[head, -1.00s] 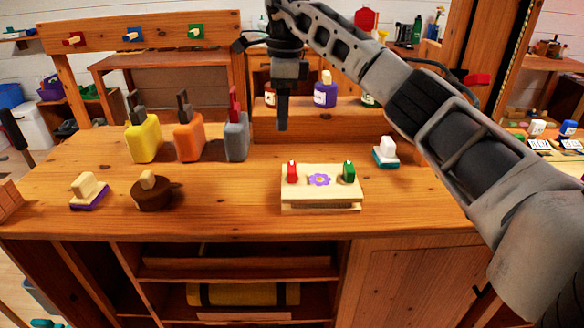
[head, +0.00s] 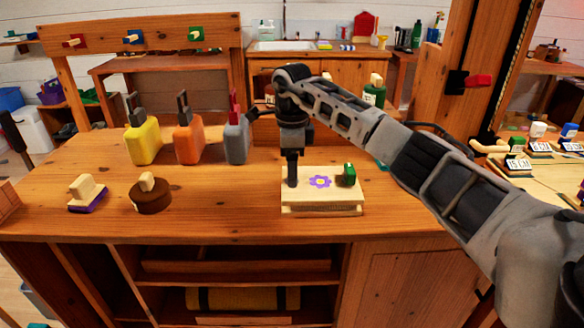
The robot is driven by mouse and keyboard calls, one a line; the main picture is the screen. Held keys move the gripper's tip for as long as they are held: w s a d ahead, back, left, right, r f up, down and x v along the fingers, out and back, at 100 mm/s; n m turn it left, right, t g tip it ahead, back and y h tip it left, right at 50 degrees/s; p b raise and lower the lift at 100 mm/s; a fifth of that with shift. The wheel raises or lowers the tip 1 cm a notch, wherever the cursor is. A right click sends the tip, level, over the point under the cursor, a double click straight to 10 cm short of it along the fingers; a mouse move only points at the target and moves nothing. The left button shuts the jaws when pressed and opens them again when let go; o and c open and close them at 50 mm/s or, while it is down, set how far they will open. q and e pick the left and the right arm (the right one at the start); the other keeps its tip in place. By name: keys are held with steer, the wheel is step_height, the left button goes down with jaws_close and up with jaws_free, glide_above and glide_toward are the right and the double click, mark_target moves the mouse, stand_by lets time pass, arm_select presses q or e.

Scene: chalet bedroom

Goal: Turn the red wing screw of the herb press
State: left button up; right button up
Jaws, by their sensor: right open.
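The herb press (head: 322,208), a pale wooden block with a purple flower on top, sits near the table's front edge. Its green wing screw (head: 346,174) stands upright at the right end. The red wing screw at the left end is hidden behind my right gripper (head: 292,183). My right gripper points straight down over that spot and is open; whether its fingers stand around the screw or touch it cannot be seen. My left gripper is not in view.
Yellow (head: 144,143), orange (head: 189,139) and grey (head: 236,139) bottles stand at the back left. A purple-based stamp (head: 88,194) and a round brown wooden piece (head: 150,195) lie at the left. The tabletop just left of the press is clear.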

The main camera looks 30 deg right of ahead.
steer(key=shift+f, duration=0.35)
steer(key=c, duration=1)
